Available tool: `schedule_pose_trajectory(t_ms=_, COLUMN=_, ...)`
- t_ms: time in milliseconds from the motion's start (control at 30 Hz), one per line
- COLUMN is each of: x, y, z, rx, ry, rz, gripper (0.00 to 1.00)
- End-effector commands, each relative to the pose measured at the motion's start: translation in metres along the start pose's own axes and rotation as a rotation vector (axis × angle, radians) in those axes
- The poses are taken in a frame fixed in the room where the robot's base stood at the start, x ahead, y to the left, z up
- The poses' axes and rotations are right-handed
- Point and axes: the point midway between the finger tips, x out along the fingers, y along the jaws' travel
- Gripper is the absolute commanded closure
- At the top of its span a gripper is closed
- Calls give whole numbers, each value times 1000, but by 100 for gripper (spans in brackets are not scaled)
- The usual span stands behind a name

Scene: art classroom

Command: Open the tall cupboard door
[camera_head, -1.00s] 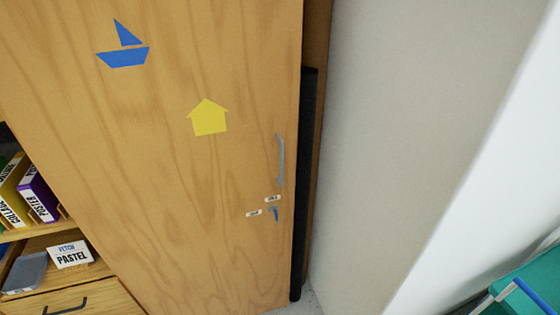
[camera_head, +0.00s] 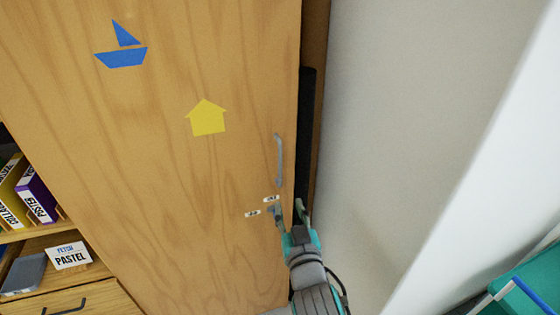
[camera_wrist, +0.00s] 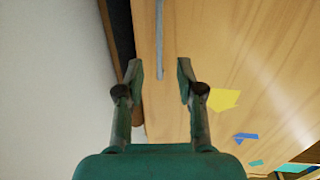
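The tall cupboard door (camera_head: 200,190) is light wood with a blue boat and a yellow house on it. Its upright grey bar handle (camera_head: 279,160) is near the door's right edge. In the wrist view the handle (camera_wrist: 160,40) lies between and beyond the fingertips of my gripper (camera_wrist: 160,70). I see no contact with the handle. A dark strip (camera_head: 307,130) runs along the door's right edge; I cannot tell whether the door is ajar.
A pale wall (camera_head: 390,100) stands close on the right of the cupboard. At left are open shelves with coloured box files (camera_head: 35,195), a "PASTEL" card (camera_head: 69,256) and a drawer (camera_head: 75,300). A teal item with a blue bar (camera_head: 525,290) is at lower right.

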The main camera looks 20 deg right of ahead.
Motion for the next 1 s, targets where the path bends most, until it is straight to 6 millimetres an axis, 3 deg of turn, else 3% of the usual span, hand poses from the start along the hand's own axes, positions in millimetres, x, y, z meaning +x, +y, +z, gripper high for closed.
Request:
schedule_pose_trajectory(t_ms=100, x=16, y=-2, z=-27, rx=20, ry=19, rz=23, gripper=63)
schedule_pose_trajectory(t_ms=233, x=24, y=-2, z=-42, rx=31, ry=26, rz=39, gripper=63)
schedule_pose_trajectory(t_ms=467, x=39, y=-1, z=-46, rx=35, ry=27, rz=45, gripper=63)
schedule_pose_trajectory(t_ms=1000, x=123, y=3, z=-48, rx=34, ry=28, rz=44, gripper=63)
